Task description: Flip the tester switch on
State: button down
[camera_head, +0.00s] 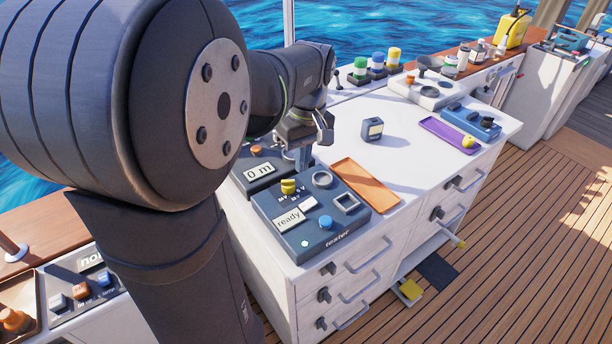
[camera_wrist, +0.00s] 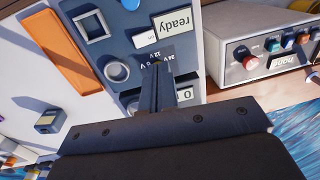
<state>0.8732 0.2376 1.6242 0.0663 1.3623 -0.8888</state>
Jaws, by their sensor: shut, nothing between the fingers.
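The dark blue tester (camera_head: 342,238) sits on the white cabinet top and also shows, turned round, in the wrist view (camera_wrist: 190,62). Its display (camera_head: 288,219) reads "ready". A white rocker switch (camera_head: 308,204) sits beside the display; it also shows in the wrist view (camera_wrist: 145,37). I cannot tell which way the rocker is tipped. A yellow selector knob (camera_head: 288,187) with voltage marks is mostly hidden behind my fingers in the wrist view. My gripper (camera_head: 304,164) is shut and empty, pointing down near the tester's far edge. In the wrist view its fingertips (camera_wrist: 158,70) overlap the knob area.
An orange tray (camera_head: 366,186) and a small dark block (camera_head: 372,129) lie to the right.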

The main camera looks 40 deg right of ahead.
notch_tip(320, 180, up, 2)
jog(key=shift+a, duration=0.15)
jog(key=shift+f, duration=0.1)
jog(key=f, duration=0.2)
jog(key=d+f, duration=0.1)
jog(key=f, duration=0.5)
jog(key=shift+d+f, duration=0.15)
jog(key=shift+f, duration=0.05)
jog(key=shift+d+f+y, duration=0.1)
jog(key=shift+d+y, duration=0.15)
jog(key=shift+y, duration=0.05)
notch_tip(320, 180, up, 6)
jog(key=shift+d+r, duration=0.2)
jog(key=shift+d, duration=0.2)
